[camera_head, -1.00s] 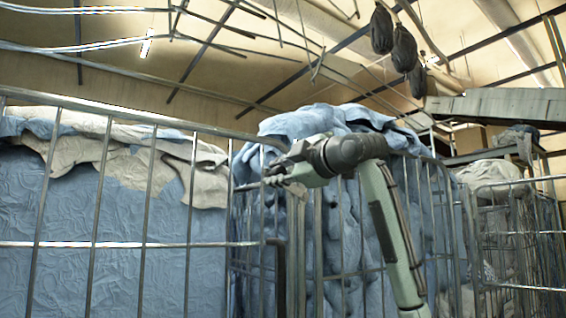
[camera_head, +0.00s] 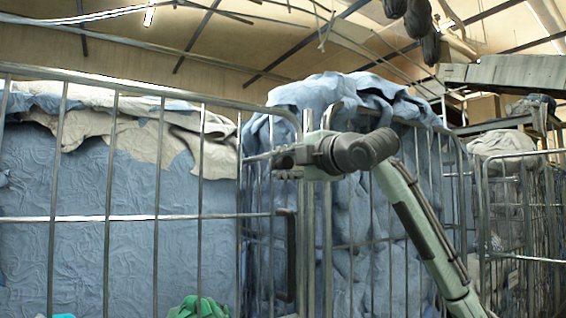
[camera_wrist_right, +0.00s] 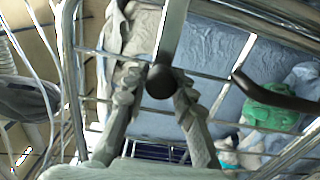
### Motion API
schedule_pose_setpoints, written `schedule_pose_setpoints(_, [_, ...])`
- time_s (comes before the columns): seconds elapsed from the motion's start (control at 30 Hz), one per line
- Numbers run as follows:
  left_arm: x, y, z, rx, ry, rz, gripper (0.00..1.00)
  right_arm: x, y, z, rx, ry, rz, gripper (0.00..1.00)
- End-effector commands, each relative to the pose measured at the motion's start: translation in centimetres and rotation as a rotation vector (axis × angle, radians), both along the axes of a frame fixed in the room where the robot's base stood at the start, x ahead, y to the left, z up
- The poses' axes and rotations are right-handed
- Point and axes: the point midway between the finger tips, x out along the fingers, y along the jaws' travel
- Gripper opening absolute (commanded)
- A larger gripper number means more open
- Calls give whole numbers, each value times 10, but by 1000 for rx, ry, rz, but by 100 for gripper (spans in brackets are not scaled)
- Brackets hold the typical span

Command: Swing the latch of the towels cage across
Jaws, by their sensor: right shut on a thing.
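The towels cage (camera_head: 157,218) is a wire roll cage of grey bars filled with blue and cream towels (camera_head: 70,180). My right gripper (camera_head: 281,162) is at the upper right corner of its front frame, beside the upright. In the right wrist view, the gripper (camera_wrist_right: 158,98) is shut on a dark round knob (camera_wrist_right: 160,83) at the end of a flat metal bar (camera_wrist_right: 173,35), which looks like the latch. The gripper hides the knob in the head view. My left gripper is not in view.
A second cage of blue towels (camera_head: 360,210) stands close on the right, with another cage (camera_head: 520,215) beyond. A dark bent handle (camera_head: 291,255) sits below my right gripper. Green cloth (camera_head: 197,307) shows low behind the front bars. Dark bags (camera_head: 418,22) hang overhead.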

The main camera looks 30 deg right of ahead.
Motion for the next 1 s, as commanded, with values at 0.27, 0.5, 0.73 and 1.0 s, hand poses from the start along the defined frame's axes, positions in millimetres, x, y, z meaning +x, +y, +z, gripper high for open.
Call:
schedule_pose_setpoints(0.27, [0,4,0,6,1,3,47,1,1,-4,-5,10,1,31])
schedule_pose_setpoints(0.5, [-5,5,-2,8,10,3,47,1,1,-3,-3,7,1,47])
schedule_pose_setpoints(0.73, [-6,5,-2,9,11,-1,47,-2,0,-2,-1,5,0,47])
schedule_pose_setpoints(1.0, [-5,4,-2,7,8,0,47,-46,-4,-1,-5,3,-3,47])
